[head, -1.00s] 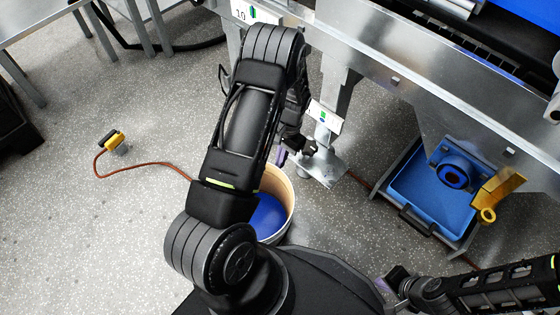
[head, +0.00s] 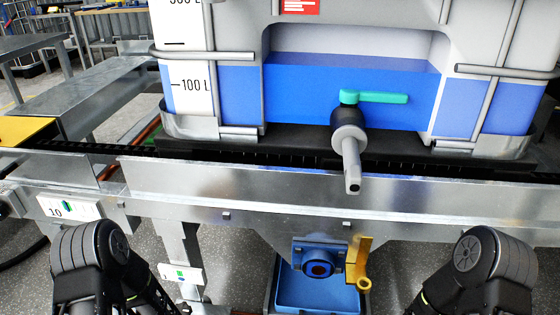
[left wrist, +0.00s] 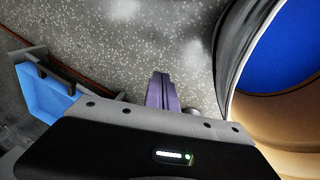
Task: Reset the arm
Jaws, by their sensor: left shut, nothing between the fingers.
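My left gripper shows in the left wrist view (left wrist: 164,92), its purple fingers together with nothing between them. It points over the speckled grey floor. A round bucket (left wrist: 285,110) with blue inside and a tan inner wall stands just right of the fingers in that view. In the head view both my arms rise from the bottom edge, left and right, bent at dark joints. Neither gripper shows there, and my right gripper is out of view in both pictures.
A metal conveyor frame (head: 330,208) crosses ahead, carrying a large tank (head: 235,92) with a teal-handled tap (head: 375,97). Below hang a blue outlet (head: 319,257) and a yellow lever (head: 359,262), over a blue tray (head: 315,292). The tray also shows in the left wrist view (left wrist: 45,95).

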